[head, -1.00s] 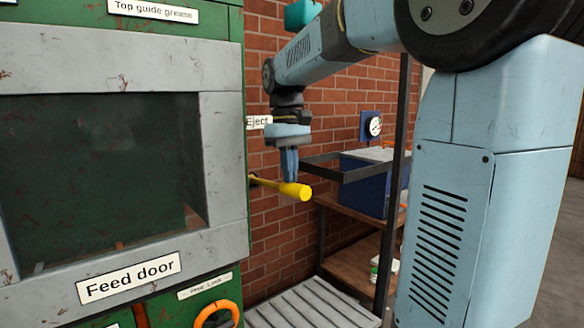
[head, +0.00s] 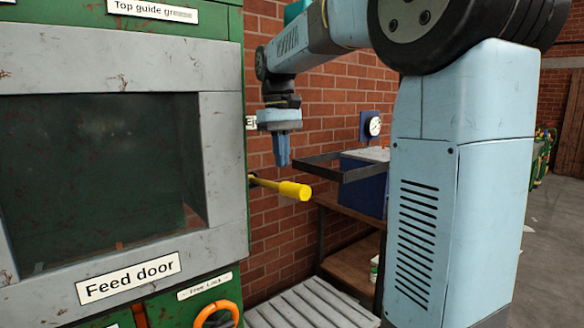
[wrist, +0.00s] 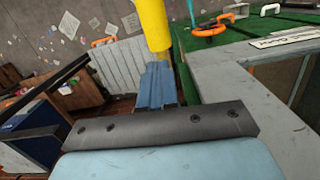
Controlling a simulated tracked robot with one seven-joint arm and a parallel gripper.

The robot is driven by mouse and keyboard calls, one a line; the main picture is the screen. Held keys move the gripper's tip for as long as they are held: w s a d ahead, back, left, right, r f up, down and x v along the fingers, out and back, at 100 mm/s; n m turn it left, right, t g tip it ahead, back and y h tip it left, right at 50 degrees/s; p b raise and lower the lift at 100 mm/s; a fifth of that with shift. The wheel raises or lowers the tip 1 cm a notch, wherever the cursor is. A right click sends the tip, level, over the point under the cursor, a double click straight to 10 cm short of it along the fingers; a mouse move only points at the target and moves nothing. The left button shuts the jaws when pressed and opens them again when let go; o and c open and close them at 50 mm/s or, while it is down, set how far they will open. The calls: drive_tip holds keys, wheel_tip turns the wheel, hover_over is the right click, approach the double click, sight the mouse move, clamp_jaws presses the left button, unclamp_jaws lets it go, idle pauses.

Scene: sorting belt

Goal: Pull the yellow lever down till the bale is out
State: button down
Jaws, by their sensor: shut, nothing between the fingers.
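The yellow lever (head: 290,190) sticks out level from the right side of the green baler (head: 60,250), below the half-covered Eject label. It also shows in the wrist view (wrist: 152,28), beyond my fingers. My gripper (head: 283,164) is shut and empty, pointing down. Its fingertips are a little above the lever in the head view, with a small gap; the depth between them is hard to judge. In the wrist view the shut blue fingers (wrist: 157,85) overlap the lever's near end. No bale shows; the feed door window (head: 95,170) is dark.
A grey slatted surface (head: 312,305) lies below the lever. A dark metal frame (head: 350,173), a blue box (head: 362,190) and a wooden shelf (head: 350,265) stand to the right. A brick wall (head: 290,240) is behind. An orange handle (head: 215,310) juts from the baler's front.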

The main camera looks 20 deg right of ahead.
wheel_tip(320, 180, up, 12)
drive_tip(key=w, duration=0.1)
drive_tip(key=shift+a+f, duration=0.15)
idle(0.6)
drive_tip(key=s+d+f+m+t, duration=0.1)
drive_tip(key=s+f+m+t, duration=0.2)
drive_tip(key=s+f, duration=2)
drive_tip(key=f+t, duration=0.1)
drive_tip(key=t, duration=0.2)
drive_tip(key=shift+t, duration=0.4)
drive_tip(key=c, duration=1.9)
unclamp_jaws()
